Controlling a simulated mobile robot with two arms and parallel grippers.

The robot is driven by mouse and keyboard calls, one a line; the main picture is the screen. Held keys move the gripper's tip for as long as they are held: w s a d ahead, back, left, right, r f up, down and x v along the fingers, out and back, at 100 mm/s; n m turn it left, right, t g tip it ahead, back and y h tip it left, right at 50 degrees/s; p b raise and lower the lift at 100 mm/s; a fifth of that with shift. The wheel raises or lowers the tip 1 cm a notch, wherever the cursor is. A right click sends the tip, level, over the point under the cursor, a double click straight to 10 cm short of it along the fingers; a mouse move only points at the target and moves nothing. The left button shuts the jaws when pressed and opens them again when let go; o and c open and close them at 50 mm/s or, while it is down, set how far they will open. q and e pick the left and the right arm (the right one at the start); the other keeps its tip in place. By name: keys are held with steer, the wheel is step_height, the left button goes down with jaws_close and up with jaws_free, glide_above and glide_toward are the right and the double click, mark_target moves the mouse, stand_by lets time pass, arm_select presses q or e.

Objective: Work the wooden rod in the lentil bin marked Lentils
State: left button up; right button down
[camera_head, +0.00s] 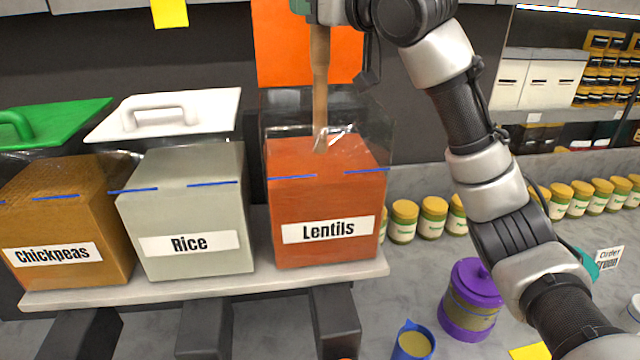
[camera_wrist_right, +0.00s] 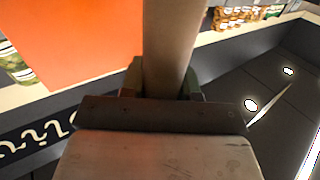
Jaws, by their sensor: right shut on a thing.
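The lentil bin (camera_head: 326,225) is a clear box filled with orange-red lentils, labelled "Lentils", at the right end of the shelf row, with no lid on it. The wooden rod (camera_head: 320,85) stands nearly upright above it, its lower end at the lentil surface inside the bin. My right gripper (camera_head: 318,14) is at the top edge of the head view, shut on the rod's upper part. In the right wrist view the rod (camera_wrist_right: 170,45) runs up between the fingers. How deep the tip sits is hard to tell. My left gripper is not in view.
A rice bin (camera_head: 195,225) with a white lid (camera_head: 165,113) and a chickpea bin (camera_head: 65,225) with a green lid (camera_head: 60,122) stand left. A purple-lidded jar (camera_head: 470,300) and blue cup (camera_head: 412,342) stand lower right. Several jars (camera_head: 433,218) line the wall.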

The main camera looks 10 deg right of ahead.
step_height(320, 180, up, 13)
steer(key=shift+r, duration=0.2)
stand_by(1.1)
